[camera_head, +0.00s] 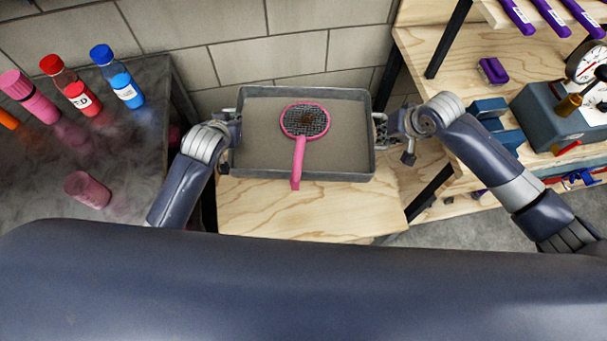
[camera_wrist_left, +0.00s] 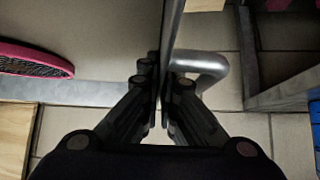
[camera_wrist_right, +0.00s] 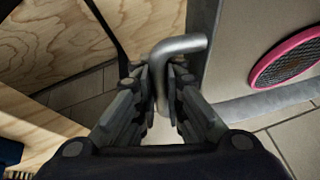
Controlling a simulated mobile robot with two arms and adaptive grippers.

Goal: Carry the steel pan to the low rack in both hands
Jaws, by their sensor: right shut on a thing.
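The steel pan (camera_head: 345,150) is a grey rectangular tray in the middle of the head view. A pink round mesh filter with a handle (camera_head: 300,165) lies in it. My right gripper (camera_wrist_right: 160,80) is shut on the bent bar handle (camera_wrist_right: 178,46) on the pan's right side. My left gripper (camera_wrist_left: 162,82) is at the pan's left wall. Its fingers are close together at the rim, beside the left handle (camera_wrist_left: 215,65); whether they grip is unclear. A pale wooden surface (camera_head: 310,215) shows below the pan; the gap between them is unclear. I cannot tell which surface is the low rack.
A dark table (camera_head: 150,185) with red, blue and pink bottles stands at left. Wooden shelves (camera_head: 420,45) at right hold a gauge (camera_head: 588,65), a blue-grey device (camera_head: 550,115) and purple items. A block wall (camera_head: 220,30) stands close behind the pan.

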